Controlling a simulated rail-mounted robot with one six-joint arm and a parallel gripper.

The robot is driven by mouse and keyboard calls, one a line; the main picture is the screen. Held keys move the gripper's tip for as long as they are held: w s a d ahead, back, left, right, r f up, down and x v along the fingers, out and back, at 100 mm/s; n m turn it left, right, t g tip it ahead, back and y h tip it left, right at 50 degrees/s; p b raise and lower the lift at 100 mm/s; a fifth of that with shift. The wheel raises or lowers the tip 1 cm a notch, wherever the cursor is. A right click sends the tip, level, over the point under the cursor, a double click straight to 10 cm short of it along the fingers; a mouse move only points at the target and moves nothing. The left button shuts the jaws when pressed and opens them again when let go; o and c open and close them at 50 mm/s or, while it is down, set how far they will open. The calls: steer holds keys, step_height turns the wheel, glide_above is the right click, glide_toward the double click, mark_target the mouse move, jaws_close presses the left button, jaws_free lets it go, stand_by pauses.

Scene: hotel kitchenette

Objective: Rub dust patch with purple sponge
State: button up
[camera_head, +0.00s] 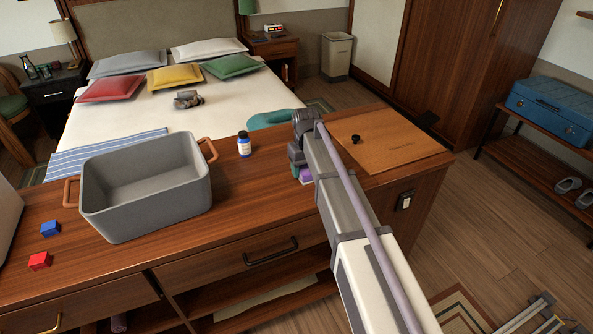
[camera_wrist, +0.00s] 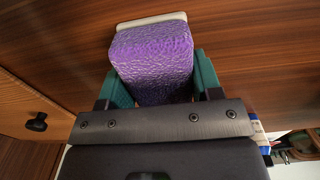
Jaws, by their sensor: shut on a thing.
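The purple sponge (camera_wrist: 152,65) is held between the teal fingers of my gripper (camera_wrist: 155,80) in the wrist view. A pale strip shows along its far edge. In the head view, a small part of the sponge (camera_head: 306,174) shows beside my gripper (camera_head: 300,168), low over the wooden counter (camera_head: 262,195). My arm hides most of both. I cannot tell whether the sponge touches the wood. No dust patch can be made out in either view; it may be hidden by my arm or the sponge.
A grey bin with handles (camera_head: 150,205) stands left on the counter. A white bottle with a blue label (camera_head: 244,145) stands between it and my gripper. A light-brown board (camera_head: 395,145) with a black knob (camera_head: 356,139) lies to the right. Blue (camera_head: 51,228) and red (camera_head: 39,261) blocks lie far left.

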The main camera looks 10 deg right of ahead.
steer(key=shift+w+d, duration=0.25)
steer(key=shift+d, duration=0.7)
steer(key=shift+w+d, duration=0.2)
steer(key=shift+d, duration=0.7)
step_height(320, 180, up, 6)
steer(key=p, duration=0.5)
steer(key=shift+f+p, duration=0.1)
steer(key=shift+p, duration=0.3)
step_height(320, 180, up, 3)
steer(key=p, duration=0.3)
